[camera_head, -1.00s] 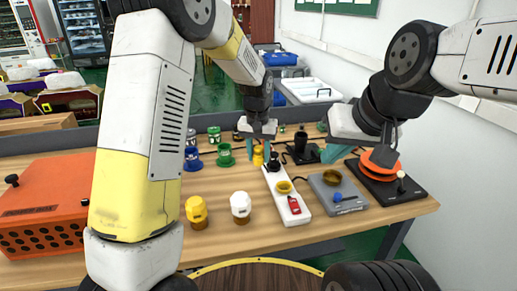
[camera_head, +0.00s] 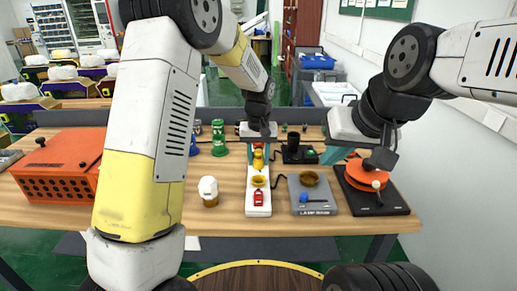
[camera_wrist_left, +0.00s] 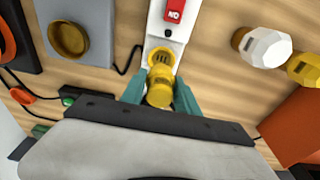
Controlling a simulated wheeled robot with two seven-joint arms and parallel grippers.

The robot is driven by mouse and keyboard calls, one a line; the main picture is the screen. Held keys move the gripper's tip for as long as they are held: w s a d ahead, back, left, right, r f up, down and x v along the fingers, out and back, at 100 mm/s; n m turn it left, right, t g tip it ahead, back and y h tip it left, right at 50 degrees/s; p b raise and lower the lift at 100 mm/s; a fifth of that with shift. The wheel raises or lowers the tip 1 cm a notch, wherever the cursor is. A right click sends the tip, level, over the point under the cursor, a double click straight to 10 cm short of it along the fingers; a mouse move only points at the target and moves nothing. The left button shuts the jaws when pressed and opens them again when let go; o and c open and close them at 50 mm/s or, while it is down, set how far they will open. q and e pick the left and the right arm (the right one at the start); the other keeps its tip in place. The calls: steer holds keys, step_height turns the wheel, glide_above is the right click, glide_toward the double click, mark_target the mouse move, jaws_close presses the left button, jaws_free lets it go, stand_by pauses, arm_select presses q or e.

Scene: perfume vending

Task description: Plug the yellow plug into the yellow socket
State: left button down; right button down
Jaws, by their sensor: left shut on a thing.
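The yellow plug (camera_head: 258,160) is held between the teal fingers of my left gripper (camera_head: 258,152). It also shows in the left wrist view (camera_wrist_left: 160,88). The yellow socket (camera_head: 258,181) is a round recess on the white power strip (camera_head: 258,210). In the left wrist view the yellow socket (camera_wrist_left: 162,57) shows just beyond the plug, partly covered by it. I cannot tell the gap in height between them. My right gripper (camera_head: 334,155) hangs right of the strip, near the grey box. Its fingers overlap, so its opening is unclear.
Right of the strip lie a grey box (camera_head: 296,194) with a brown cup and blue knob, and a black base (camera_head: 374,198) with an orange disc. A white-capped plug (camera_head: 208,191) stands left. An orange perforated box (camera_head: 60,170) is further left. The front table edge is clear.

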arm_select(q)
steer(key=shift+f, duration=2.4)
steer(key=shift+f, duration=0.55)
steer(key=shift+s+a+f, duration=0.1)
steer(key=shift+s+f, duration=0.1)
steer(key=shift+f, duration=0.2)
stand_by(0.9)
steer(key=c, duration=0.9)
jaws_free()
steer(key=shift+c, duration=0.9)
steer(key=shift+o, duration=0.9)
steer(key=shift+w+r, duration=0.15)
steer(key=shift+r, duration=3.55)
steer(key=shift+c, duration=0.2)
jaws_close()
